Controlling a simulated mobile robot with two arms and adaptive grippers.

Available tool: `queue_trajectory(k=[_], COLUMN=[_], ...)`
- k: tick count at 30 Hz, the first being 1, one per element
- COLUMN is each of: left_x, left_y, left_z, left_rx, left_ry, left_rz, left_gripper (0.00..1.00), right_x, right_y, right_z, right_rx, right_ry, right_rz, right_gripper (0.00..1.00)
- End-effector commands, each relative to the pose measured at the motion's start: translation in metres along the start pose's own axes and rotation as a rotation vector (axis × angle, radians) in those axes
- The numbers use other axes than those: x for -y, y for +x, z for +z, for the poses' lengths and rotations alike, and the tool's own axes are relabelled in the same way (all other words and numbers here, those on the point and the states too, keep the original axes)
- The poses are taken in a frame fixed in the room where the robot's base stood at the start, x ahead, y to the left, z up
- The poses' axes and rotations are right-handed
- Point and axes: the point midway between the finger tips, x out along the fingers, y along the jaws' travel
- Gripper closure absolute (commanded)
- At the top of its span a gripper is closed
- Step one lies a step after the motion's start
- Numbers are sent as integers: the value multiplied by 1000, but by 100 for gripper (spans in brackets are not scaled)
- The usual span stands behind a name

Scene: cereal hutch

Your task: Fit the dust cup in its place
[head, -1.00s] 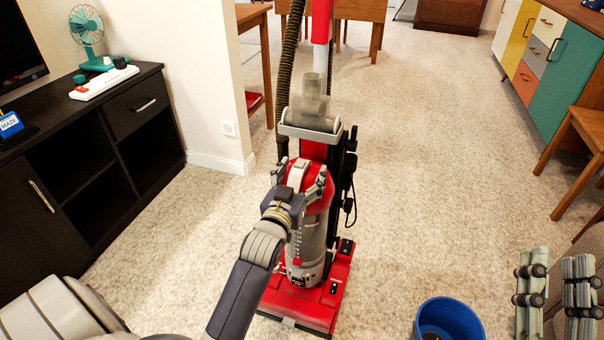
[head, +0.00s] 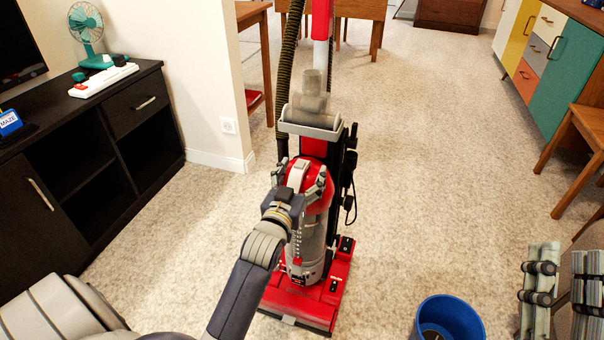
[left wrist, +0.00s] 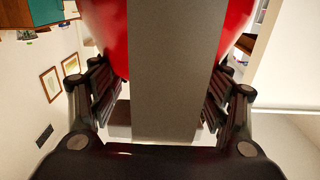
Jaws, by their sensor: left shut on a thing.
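The dust cup (head: 314,236) has a clear body, a red top and a grey handle. It stands about upright against the front of the red upright vacuum (head: 342,272), above its floor head and below the grey collar (head: 310,132). I cannot tell whether it touches the vacuum's body all round. My left gripper (head: 303,184) is shut on the cup's handle, from the front. In the left wrist view the grey handle (left wrist: 175,70) stands between the fingers, with red cup surface on both sides. My right gripper (head: 562,292) is open and empty at the lower right.
A blue bin (head: 450,318) stands on the carpet right of the vacuum. A black cabinet (head: 95,150) and a wall end (head: 215,90) are at the left. A wooden chair (head: 578,150) is at the right. The carpet between vacuum and chair is clear.

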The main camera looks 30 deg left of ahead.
Motion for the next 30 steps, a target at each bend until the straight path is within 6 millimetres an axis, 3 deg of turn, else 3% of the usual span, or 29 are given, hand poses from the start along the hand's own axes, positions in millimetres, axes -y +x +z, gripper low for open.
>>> queue_trajectory(k=[5,6,13,14,17,30], left_x=[0,0,0,0,0,0], left_y=[0,0,0,0,0,-2], left_z=[0,0,-1,-1,-1,3], left_rx=[-5,-5,-6,-6,-5,4], left_ry=[0,0,0,0,0,0], left_rz=[0,0,0,0,0,0], left_gripper=[85,94,94,29,8,8], right_x=[0,0,1,1,1,0], right_y=[0,1,1,1,1,0], right_z=[-4,-4,-5,-5,-4,-4], right_rx=[-18,-21,-22,-22,-19,-15], right_ry=[1,1,1,1,1,2], right_rz=[-1,-1,-2,-2,-2,0], right_gripper=[65,65,65,65,65,65])
